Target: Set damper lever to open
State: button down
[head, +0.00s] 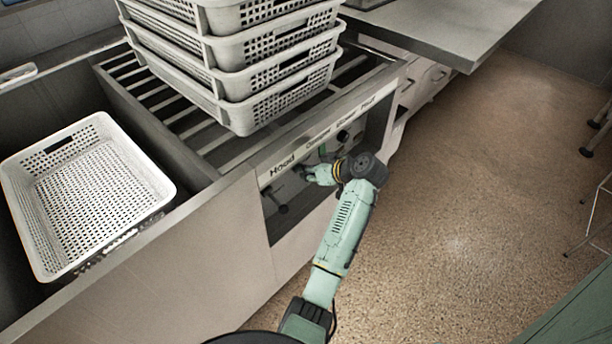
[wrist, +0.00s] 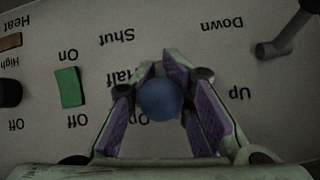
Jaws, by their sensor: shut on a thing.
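The damper lever shows as a round blue knob (wrist: 160,99) in the wrist view, beside the upside-down words "Shut" and "Half" and a partly covered word beginning with "O". My gripper (wrist: 166,88) has its purple-padded fingers on both sides of the knob and is shut on it. The lever's shaft is hidden behind the knob and fingers. In the head view my gripper (head: 304,173) is at the recessed control panel under the "Hood" label; the knob cannot be made out there.
A green switch (wrist: 68,87) marked On/Off and a grey lever (wrist: 285,40) marked Down/Up flank the knob. Stacked white perforated baskets (head: 240,85) stand on the slatted rack above the panel. Another basket (head: 150,180) sits at left.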

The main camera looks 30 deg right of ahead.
jog(key=shift+s+d+r+g, duration=0.1)
jog(key=shift+s+d+g, duration=0.05)
jog(key=shift+g, duration=0.25)
jog(key=c, duration=1.7)
grip_release()
jog(key=shift+r, duration=0.15)
jog(key=v, duration=1.2)
jog(key=shift+a, duration=0.25)
